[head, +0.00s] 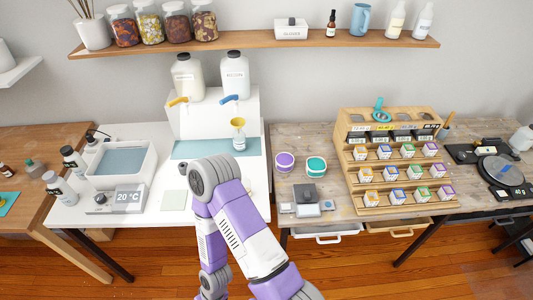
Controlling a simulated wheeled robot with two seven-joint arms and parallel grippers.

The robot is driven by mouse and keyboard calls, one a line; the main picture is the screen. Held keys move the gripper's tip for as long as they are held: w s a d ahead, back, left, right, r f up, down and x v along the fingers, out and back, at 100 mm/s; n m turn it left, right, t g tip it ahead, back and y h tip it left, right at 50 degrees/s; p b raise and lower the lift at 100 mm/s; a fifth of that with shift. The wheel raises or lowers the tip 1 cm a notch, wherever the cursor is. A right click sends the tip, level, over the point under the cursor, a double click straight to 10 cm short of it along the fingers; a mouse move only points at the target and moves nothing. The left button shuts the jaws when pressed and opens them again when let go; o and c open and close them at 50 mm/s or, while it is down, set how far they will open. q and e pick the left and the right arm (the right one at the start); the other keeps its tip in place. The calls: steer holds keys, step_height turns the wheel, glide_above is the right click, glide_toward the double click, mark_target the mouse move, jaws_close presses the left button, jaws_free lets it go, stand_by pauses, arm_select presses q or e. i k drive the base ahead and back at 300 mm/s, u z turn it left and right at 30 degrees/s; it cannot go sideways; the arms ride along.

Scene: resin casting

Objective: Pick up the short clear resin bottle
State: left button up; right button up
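A squat clear-white bottle with a dark cap and a label reading RESIN (235,76) stands upright on the white stand, above a blue tap. A similar bottle with a dark cap (187,80) stands to its left, above an orange tap. Two smaller white bottles with dark caps, one behind (74,163) and one in front (60,190), stand left of the white bath. I cannot tell which one is the short clear resin bottle. One purple and white arm of mine rises from the bottom and folds back down. Neither gripper is in view.
The white bath (123,172) and a display reading 20 °C (129,199) stand on the white table. Purple (285,163) and teal (316,167) tubs and a wooden rack (358,190) stand to the right.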

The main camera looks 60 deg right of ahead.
mark_target(239, 137)
steer(key=k, duration=0.15)
steer(key=z, duration=1.15)
